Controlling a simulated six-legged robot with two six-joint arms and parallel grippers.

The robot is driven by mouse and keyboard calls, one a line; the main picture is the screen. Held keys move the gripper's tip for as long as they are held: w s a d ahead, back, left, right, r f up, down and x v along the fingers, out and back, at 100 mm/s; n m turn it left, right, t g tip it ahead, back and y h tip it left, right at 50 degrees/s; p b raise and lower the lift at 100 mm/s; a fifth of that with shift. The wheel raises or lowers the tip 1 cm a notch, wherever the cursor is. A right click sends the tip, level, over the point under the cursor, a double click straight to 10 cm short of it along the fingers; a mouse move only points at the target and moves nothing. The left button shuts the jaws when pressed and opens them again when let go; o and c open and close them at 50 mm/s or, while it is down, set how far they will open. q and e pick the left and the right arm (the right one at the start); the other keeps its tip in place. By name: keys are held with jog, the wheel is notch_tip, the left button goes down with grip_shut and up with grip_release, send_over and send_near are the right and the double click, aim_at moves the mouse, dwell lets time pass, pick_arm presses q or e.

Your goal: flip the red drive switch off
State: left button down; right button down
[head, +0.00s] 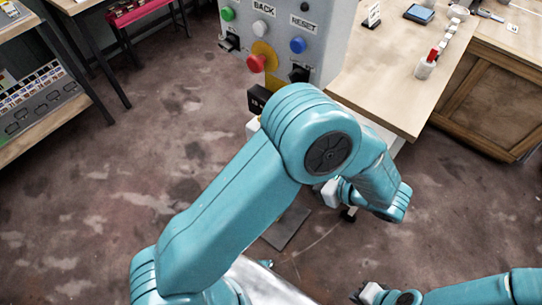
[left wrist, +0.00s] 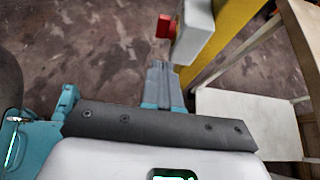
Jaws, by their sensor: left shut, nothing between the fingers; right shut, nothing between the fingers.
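The red drive switch (left wrist: 163,26) is a small red lever on the left side of a grey box (left wrist: 196,32) in the left wrist view. The box is fixed to a yellow post (left wrist: 232,35). My left gripper (left wrist: 161,68) is shut and empty, its tips just below the red lever and the box; I cannot tell whether they touch. In the head view my left arm hides the left gripper and I cannot make out the red lever. My right gripper (head: 363,292) is shut and empty at the bottom, low over the floor.
A grey control panel (head: 318,20) carries several buttons, including a red mushroom button (head: 257,63) on a yellow plate. A wooden bench (head: 385,75) stands to the right, bearing a red-topped bottle (head: 426,66). A shelf (head: 50,125) stands left. The floor between is open.

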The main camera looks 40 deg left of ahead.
pick_arm(q)
jog(key=a+r+p+x, duration=0.1)
jog(key=x, duration=1.2)
jog(key=shift+a, duration=0.2)
jog(key=shift+w+r, duration=0.15)
jog(key=shift+w, duration=0.05)
